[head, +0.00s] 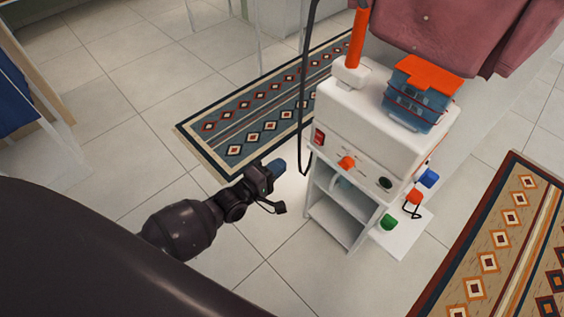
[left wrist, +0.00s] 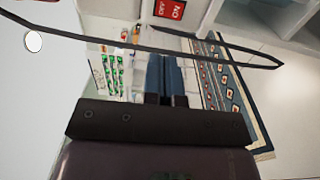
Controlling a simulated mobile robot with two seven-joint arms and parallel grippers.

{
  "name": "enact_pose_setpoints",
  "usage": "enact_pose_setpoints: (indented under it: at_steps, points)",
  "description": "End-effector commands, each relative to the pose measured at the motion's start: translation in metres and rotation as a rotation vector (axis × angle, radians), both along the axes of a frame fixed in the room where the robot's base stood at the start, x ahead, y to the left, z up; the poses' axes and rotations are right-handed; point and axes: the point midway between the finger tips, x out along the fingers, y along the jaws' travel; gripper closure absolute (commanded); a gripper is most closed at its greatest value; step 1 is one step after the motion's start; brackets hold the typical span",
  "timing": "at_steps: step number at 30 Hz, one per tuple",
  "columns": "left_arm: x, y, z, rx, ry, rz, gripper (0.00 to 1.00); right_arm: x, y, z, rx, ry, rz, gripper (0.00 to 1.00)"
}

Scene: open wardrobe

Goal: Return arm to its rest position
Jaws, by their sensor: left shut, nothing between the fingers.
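My left arm comes in from the left in the head view. My left gripper (head: 278,168) is shut and empty, with its blue fingertips over the floor to the left of a white cabinet (head: 365,125). The shut fingers also show in the left wrist view (left wrist: 165,75), side by side with nothing between them. The gripper is apart from the cabinet in the head view. My right gripper is in neither view.
The cabinet bears a blue container with an orange lid (head: 428,85). A black cable (head: 304,90) hangs by its left side. Patterned rugs (head: 235,145) lie on the tiled floor. A pink garment (head: 455,30) hangs at the top right. Floor left of the arm is clear.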

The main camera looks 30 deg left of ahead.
Motion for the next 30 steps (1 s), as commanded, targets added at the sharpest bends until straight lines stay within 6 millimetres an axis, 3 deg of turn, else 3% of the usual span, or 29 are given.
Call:
enact_pose_setpoints:
  at_steps: [17, 23, 30]
  points:
    - [0.0, 0.0, 0.0, 0.036, -0.011, 0.0, 1.0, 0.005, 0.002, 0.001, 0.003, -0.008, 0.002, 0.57]
    - [0.0, -0.004, -0.008, 0.332, -0.044, -0.024, 1.0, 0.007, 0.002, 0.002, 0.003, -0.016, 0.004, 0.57]
    - [-0.003, -0.019, 0.011, 0.846, -0.155, -0.091, 1.0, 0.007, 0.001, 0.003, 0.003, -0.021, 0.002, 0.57]
